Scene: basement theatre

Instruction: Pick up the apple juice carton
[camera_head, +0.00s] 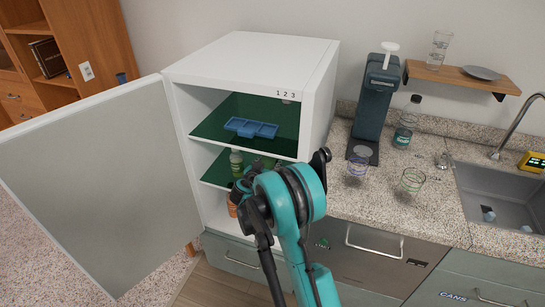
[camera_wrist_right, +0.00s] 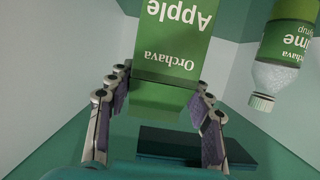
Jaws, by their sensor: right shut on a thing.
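The apple juice carton (camera_wrist_right: 175,45) is green, with "Orchava Apple" lettering that reads upside down in the right wrist view. My right gripper (camera_wrist_right: 158,108) is shut on it, with a finger on each side of the carton's near end. In the head view my teal right arm reaches into the open white cabinet (camera_head: 255,52) at its lower green shelf. The arm hides the carton and most of the gripper there. My left gripper is not in view.
A green-labelled bottle (camera_wrist_right: 285,50) is right of the carton in the wrist view. A blue tray (camera_head: 251,128) lies on the upper shelf. The open cabinet door (camera_head: 100,190) extends left. Two glasses and a dispenser (camera_head: 374,105) stand on the counter (camera_head: 400,205) at right.

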